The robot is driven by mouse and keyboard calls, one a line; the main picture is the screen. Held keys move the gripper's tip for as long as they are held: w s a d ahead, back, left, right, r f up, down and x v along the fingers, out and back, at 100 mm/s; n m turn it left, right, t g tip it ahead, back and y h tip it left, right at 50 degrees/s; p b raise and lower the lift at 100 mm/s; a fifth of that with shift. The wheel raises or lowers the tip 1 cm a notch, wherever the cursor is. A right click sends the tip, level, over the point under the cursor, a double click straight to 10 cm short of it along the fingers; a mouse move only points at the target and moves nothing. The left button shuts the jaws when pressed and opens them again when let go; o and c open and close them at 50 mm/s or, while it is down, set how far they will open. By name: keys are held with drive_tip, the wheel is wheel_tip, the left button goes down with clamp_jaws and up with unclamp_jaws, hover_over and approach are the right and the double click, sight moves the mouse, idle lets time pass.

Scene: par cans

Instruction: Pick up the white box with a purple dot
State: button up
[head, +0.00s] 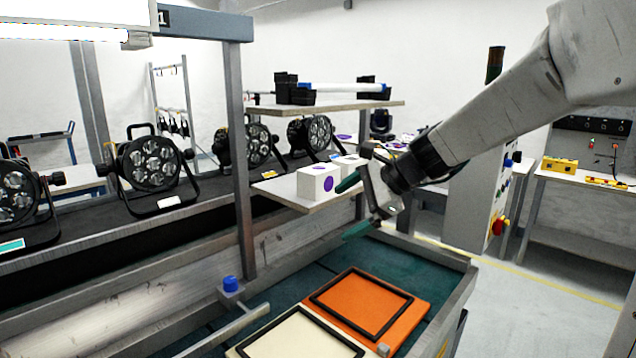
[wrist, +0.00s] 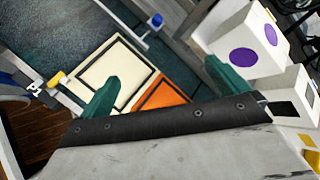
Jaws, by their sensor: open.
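A white box with a purple dot (head: 308,184) sits on a small grey shelf (head: 275,190), left of my gripper in the head view. In the wrist view this box (wrist: 228,28) is at the upper right, with purple dots on two faces. My gripper (head: 352,206) is open and empty, its teal fingers spread wide. In the head view the upper fingertip is just right of the box. In the wrist view my gripper (wrist: 166,86) has its right finger overlapping the box's lower edge; I cannot tell whether they touch.
A second white box (head: 348,162) stands behind the first; in the wrist view it (wrist: 287,112) carries dark squares. An orange tray (head: 408,325) and a cream tray (head: 290,343) lie below. A metal post (head: 238,150) stands left of the shelf, and an upper shelf (head: 350,106) hangs above the boxes.

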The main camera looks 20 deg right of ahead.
drive_tip(key=w+d+r+m+t, duration=0.2)
drive_tip(key=w+m, duration=0.3)
drive_tip(key=w, duration=0.1)
drive_tip(key=m+t, duration=0.3)
drive_tip(key=m, duration=0.4)
approach(323, 169)
drive_tip(key=w+a, duration=0.1)
drive_tip(key=x, duration=0.7)
drive_tip(key=shift+f, duration=0.25)
drive_tip(key=x, duration=0.5)
drive_tip(key=shift+d+f, duration=0.15)
drive_tip(key=shift+d, duration=0.05)
drive_tip(key=shift+c, duration=0.3)
drive_tip(key=c, duration=0.9)
